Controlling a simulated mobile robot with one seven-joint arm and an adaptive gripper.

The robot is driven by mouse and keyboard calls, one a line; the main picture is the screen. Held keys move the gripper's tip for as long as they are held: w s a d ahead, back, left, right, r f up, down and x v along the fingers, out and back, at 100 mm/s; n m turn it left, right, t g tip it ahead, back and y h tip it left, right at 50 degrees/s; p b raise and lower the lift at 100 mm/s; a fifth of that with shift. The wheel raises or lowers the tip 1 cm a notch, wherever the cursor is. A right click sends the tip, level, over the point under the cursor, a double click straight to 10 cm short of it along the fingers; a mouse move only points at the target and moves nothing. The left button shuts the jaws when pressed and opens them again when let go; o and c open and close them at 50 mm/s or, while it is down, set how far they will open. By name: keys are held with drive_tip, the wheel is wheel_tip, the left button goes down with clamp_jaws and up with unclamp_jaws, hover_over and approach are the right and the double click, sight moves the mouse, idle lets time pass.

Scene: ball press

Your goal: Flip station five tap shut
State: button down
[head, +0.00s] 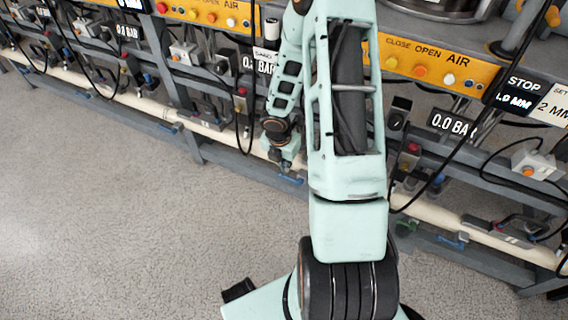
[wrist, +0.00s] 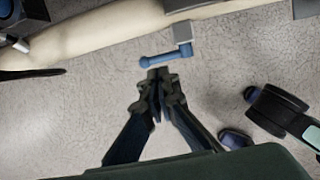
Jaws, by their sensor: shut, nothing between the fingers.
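A tap with a blue lever (wrist: 165,57) and a grey body (wrist: 182,32) hangs from the cream pipe (wrist: 90,38) in the wrist view. The lever lies roughly along the pipe, its free end to the left. My gripper (wrist: 158,75) is shut and empty, its fingertips just below the lever in the picture with a small gap showing; whether they touch it I cannot tell. In the head view the blue lever (head: 290,180) shows just below my gripper (head: 280,158), which is partly hidden by its own wrist. No station number is legible at this tap.
Other blue taps sit along the pipe at left (head: 168,128) and right (head: 452,241). Grey frame rails run below the pipe. Black hoses (head: 243,110) hang from the bench, and yellow button panels (head: 420,66) line its front. The speckled floor (head: 120,220) before it is clear.

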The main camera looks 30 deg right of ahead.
sight(287, 177)
drive_tip(key=f+b, duration=0.1)
drive_tip(key=f, duration=0.3)
drive_tip(key=d+f+b, duration=0.1)
drive_tip(key=f, duration=0.1)
drive_tip(key=shift+w+f+b, duration=0.1)
drive_tip(key=shift+w+b, duration=0.25)
drive_tip(key=shift+w, duration=0.05)
drive_tip(key=shift+w+a+p, duration=0.1)
drive_tip(key=shift+p, duration=0.45)
